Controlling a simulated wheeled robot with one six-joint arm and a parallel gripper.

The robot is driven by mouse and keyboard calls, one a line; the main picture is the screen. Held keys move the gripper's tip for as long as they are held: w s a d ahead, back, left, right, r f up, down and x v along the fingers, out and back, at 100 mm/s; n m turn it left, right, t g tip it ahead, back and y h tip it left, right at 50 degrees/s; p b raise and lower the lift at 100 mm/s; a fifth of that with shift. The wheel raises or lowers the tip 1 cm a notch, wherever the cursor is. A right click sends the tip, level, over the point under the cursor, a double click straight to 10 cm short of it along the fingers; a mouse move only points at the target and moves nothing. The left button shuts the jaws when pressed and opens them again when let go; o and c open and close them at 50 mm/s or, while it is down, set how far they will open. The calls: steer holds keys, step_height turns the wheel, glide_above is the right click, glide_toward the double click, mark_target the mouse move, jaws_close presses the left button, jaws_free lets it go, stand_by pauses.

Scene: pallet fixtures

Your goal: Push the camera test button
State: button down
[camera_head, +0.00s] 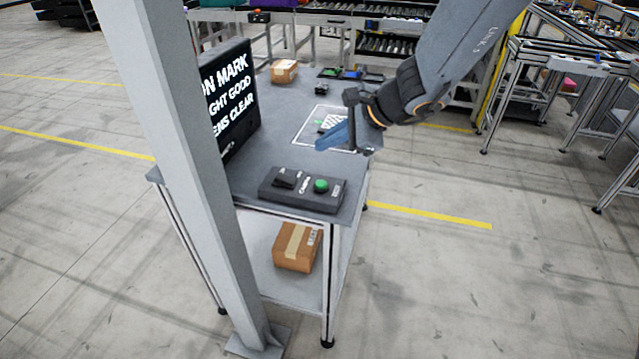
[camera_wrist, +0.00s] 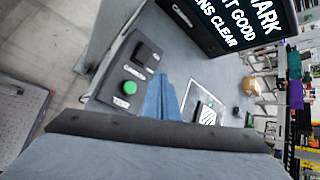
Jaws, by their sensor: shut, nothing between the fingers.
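The green button (camera_head: 321,186) is a round dome on a dark control box (camera_head: 300,203) at the table's near end. A black switch (camera_head: 284,178) sits beside it, with white lettering between. In the wrist view the green button (camera_wrist: 129,87) is left of centre, beside the word TEST. My gripper (camera_head: 322,146) is over the table beyond the box, its blue fingers together and empty. It is apart from the button. In the wrist view the fingers (camera_wrist: 162,98) lie just right of the box, pointing up the picture.
A black screen (camera_head: 228,100) with white text stands at the table's left side. A white-outlined area (camera_head: 307,133) holds a checkered item. A grey post (camera_head: 180,150) stands in front. A cardboard box (camera_head: 298,246) is on the lower shelf, another (camera_head: 284,71) at the table's far end.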

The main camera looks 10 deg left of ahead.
steer(key=b, duration=0.5)
glide_above(326, 185)
step_height(326, 185, down, 6)
steer(key=shift+f, duration=0.2)
steer(key=shift+f+b, duration=0.9)
stand_by(1.0)
steer(key=shift+f+b, duration=0.4)
steer(key=shift+b, duration=0.2)
steer(key=shift+f+b, duration=0.5)
steer(key=shift+b, duration=0.15)
stand_by(0.6)
stand_by(0.4)
steer(key=shift+r+p, duration=0.7)
steer(key=shift+r, duration=0.25)
